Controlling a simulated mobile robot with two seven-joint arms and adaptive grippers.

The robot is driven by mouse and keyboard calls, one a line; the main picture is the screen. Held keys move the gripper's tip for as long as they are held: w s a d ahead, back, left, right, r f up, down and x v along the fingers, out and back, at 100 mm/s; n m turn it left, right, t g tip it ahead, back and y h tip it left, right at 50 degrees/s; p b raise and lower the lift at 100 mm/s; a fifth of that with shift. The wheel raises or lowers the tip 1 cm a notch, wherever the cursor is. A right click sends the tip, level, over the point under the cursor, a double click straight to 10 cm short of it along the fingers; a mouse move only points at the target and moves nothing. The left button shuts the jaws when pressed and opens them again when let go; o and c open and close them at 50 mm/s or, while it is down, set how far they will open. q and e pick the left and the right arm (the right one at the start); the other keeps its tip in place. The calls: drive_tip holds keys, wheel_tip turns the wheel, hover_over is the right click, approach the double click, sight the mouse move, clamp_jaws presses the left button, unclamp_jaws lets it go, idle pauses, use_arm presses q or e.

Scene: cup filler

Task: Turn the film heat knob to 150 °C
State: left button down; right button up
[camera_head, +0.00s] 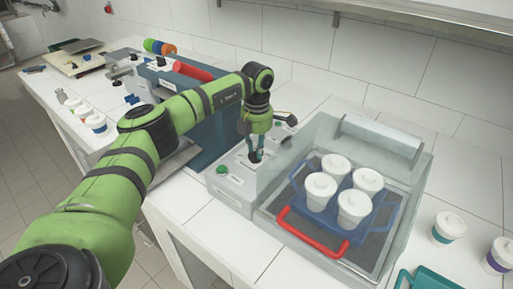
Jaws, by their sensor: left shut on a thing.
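My left gripper (257,154) points down at the top of the grey control panel (236,183) and is shut on a small dark knob there, which I take to be the film heat knob. The gripper hides most of the knob, and its pointer and scale cannot be read. A green button (222,169) sits on the panel left of the gripper, and another green button (279,123) lies behind it. My right gripper is not in view.
A clear-walled chamber (409,190) right of the panel holds a blue rack (378,229) of white cups and a red handle (310,233). Loose cups (448,228) stand at far right. A blue machine with a red roll (193,70) stands behind my arm.

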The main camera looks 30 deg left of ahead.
use_arm(q)
drive_tip(key=shift+m, duration=0.3)
drive_tip(key=c, duration=1.1)
unclamp_jaws()
drive_tip(key=shift+c, duration=0.2)
wheel_tip(320, 180, up, 12)
